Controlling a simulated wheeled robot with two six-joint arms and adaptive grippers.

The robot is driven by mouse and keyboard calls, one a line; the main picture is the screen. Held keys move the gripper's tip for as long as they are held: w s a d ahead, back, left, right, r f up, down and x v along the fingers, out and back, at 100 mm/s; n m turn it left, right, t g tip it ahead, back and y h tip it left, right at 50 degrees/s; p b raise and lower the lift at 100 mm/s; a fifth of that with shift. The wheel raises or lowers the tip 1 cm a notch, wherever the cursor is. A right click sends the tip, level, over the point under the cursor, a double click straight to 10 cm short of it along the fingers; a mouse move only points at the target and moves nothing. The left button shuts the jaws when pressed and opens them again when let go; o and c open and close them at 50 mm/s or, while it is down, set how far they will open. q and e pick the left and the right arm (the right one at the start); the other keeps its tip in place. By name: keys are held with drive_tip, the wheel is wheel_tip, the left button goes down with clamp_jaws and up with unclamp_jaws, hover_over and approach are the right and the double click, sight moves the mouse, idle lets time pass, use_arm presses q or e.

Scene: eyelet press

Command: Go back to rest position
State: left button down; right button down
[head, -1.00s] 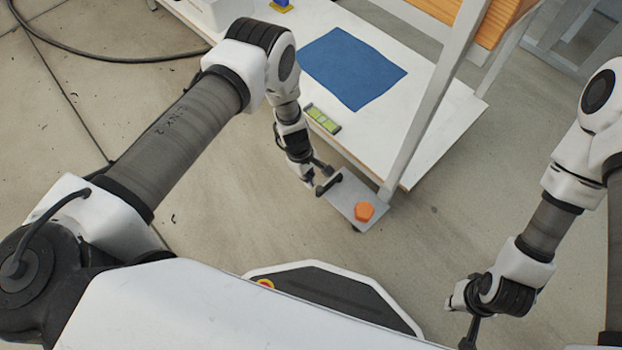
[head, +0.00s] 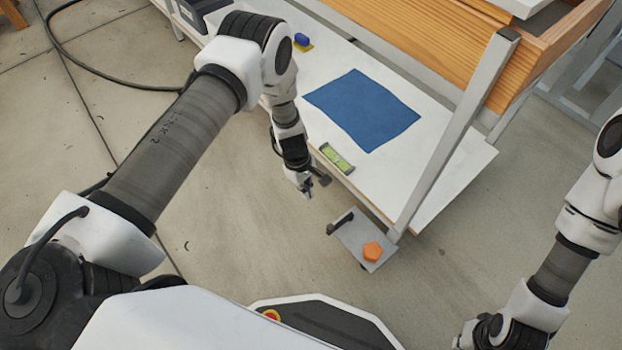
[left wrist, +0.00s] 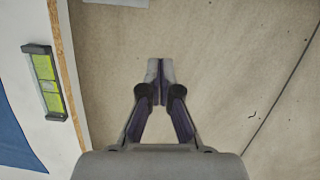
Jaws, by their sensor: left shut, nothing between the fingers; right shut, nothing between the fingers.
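My left gripper (head: 307,188) hangs beside the near-left edge of the white bench, over the floor. It is shut and empty, and the left wrist view also shows its fingertips (left wrist: 159,70) together with nothing between them. It is apart from the black handle (head: 341,221) on the small grey plate near the bench corner. My right arm comes in at the right, and its wrist (head: 505,325) is at the bottom edge of the head view. The right fingers are cut off below the frame.
The grey plate (head: 352,238) carries an orange knob-like piece (head: 373,251). The white bench (head: 455,170) holds a blue cloth (head: 362,108), a green level (head: 337,158) and a blue and yellow item (head: 302,41). A grey post (head: 455,130) rises at its right. Floor nearby is open.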

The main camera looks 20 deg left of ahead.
use_arm(q)
drive_tip(key=s+a+r+m+y, duration=0.1)
drive_tip(key=s+a+r+m, duration=0.15)
drive_tip(key=s+m, duration=0.75)
drive_tip(key=s+a+r+m+y, duration=0.15)
drive_tip(key=s+r, duration=0.25)
drive_tip(key=s, duration=1.3)
wheel_tip(320, 180, up, 34)
drive_tip(key=w+m+t+p, duration=0.1)
drive_tip(key=w+p, duration=0.1)
drive_tip(key=p, duration=3.1)
drive_tip(key=shift+a+f, duration=0.25)
drive_tip(key=shift+a, duration=0.05)
drive_tip(key=shift+m, duration=0.25)
